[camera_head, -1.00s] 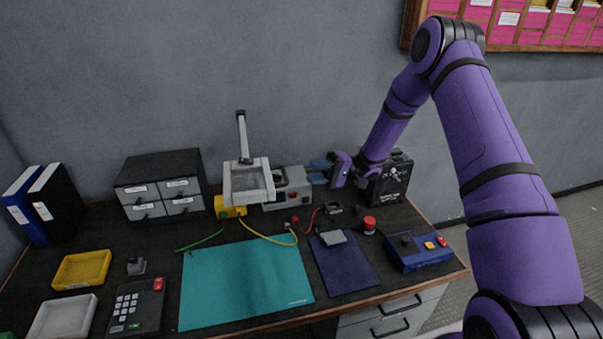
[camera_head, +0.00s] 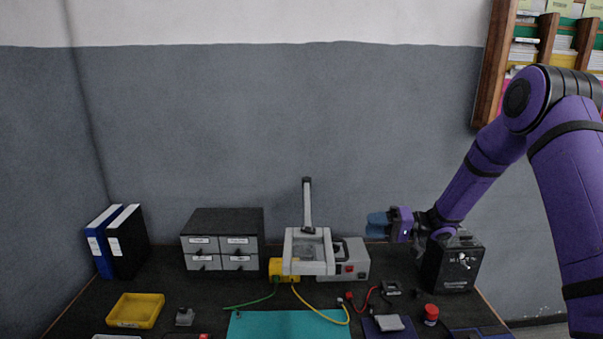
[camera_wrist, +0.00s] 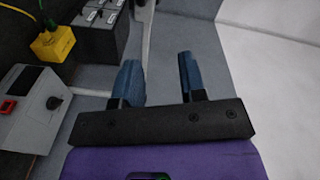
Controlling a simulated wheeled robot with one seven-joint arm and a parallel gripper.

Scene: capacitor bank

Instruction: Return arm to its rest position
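My purple arm comes in from the right in the head view. My gripper (camera_head: 378,225) is above the back of the workbench, to the right of the grey frame-like fixture with an upright lever (camera_head: 308,250). In the wrist view my gripper (camera_wrist: 160,80) shows two blue fingers set apart with a gap between them. Nothing is held between them; only grey wall and a pale upright bar show past them. The fingers point left in the head view.
A black case (camera_head: 452,263) stands just below and right of my gripper. A grey box with a red switch (camera_head: 352,262) stands below it. A drawer cabinet (camera_head: 222,240), binders (camera_head: 118,240), a yellow tray (camera_head: 136,310) and a red button (camera_head: 431,314) are on the bench. The wall above is clear.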

